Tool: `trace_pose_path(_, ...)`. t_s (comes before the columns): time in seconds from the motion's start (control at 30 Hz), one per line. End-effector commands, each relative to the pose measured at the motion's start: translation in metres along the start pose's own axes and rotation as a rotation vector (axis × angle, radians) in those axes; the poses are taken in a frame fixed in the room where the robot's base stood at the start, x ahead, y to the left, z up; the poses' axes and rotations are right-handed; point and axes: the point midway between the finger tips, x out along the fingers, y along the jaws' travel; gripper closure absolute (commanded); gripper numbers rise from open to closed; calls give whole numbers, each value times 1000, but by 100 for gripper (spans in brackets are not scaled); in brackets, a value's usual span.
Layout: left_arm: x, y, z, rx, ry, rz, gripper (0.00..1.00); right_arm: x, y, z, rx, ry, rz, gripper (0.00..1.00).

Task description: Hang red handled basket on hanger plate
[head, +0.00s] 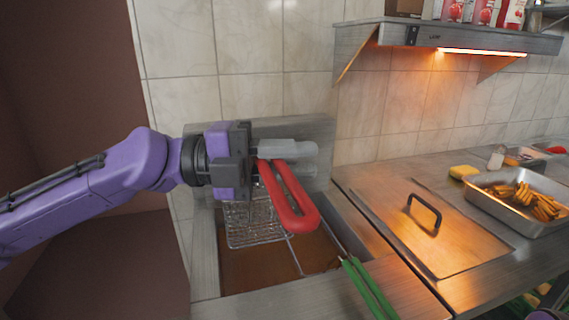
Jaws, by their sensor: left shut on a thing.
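The red handle (292,210) belongs to a wire basket (248,222) that hangs below and behind it over the fryer vat (250,268). My left gripper (285,152) comes in from the left and is shut on the red handle near its upper end. The hanger plate (310,132) is the metal back panel behind the gripper, partly hidden by it. I cannot tell whether the basket touches the plate. My right gripper is not in view.
A second basket's green handle (366,290) sticks out over the front counter. A metal lid (430,230) with a black handle covers the counter to the right. A tray of fries (518,215) and a yellow sponge (463,172) lie farther right. A lit shelf (455,38) overhangs the back.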

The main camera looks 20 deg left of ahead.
Motion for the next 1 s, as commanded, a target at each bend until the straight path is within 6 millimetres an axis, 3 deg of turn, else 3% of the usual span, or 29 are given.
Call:
trace_pose_path(0.53,-15,-5,43,-2,-2,-1,100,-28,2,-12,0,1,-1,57)
trace_pose_path(0.6,-15,6,43,2,0,-1,100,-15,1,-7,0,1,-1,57)
trace_pose_path(1.0,-15,25,44,3,0,-1,100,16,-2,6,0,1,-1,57)
